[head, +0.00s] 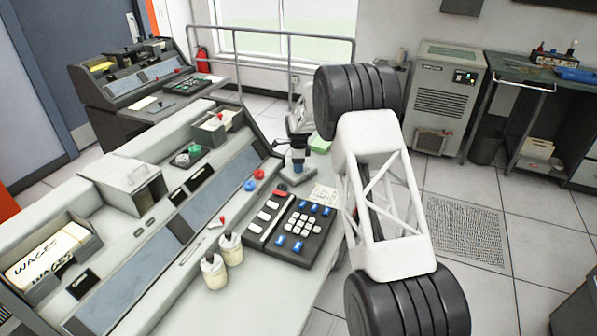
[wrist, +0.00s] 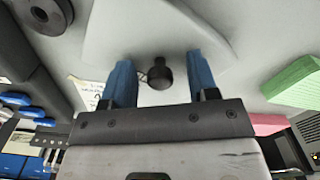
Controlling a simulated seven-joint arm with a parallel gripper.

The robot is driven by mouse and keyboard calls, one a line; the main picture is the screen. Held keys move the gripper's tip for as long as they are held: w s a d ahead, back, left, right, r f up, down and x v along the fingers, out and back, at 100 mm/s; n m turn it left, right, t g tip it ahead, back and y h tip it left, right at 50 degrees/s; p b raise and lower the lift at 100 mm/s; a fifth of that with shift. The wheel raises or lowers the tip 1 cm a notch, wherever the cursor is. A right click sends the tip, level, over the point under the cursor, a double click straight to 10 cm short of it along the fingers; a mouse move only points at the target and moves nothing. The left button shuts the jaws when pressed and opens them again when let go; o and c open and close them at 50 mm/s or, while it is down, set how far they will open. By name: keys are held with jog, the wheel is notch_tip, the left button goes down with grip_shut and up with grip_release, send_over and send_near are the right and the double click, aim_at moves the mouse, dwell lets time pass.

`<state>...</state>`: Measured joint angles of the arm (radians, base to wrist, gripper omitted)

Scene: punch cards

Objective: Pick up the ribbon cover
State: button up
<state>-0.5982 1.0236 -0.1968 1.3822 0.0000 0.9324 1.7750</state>
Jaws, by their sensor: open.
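The ribbon cover (wrist: 160,30) appears to be the pale grey plate with a black knob (wrist: 160,76) in the wrist view. In the head view I take it to be the small pale piece on the console's right end, mostly hidden by my gripper (head: 298,163). My gripper also shows in the wrist view (wrist: 161,76), with blue fingers open. The knob appears between the fingers with a gap on each side. I cannot tell whether the fingertips reach down to its height. Nothing is held.
A keypad panel (head: 296,224) and a paper note (head: 325,194) lie close by on the console. A green block (wrist: 295,85) and a pink block (wrist: 267,125) sit to the right in the wrist view. Two cream jars (head: 214,272) stand nearer the front.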

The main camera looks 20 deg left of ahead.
grip_shut()
jog(key=shift+r, duration=0.15)
jog(key=shift+r, duration=4.85)
jog(key=shift+r, duration=0.15)
jog(key=shift+r, duration=1.4)
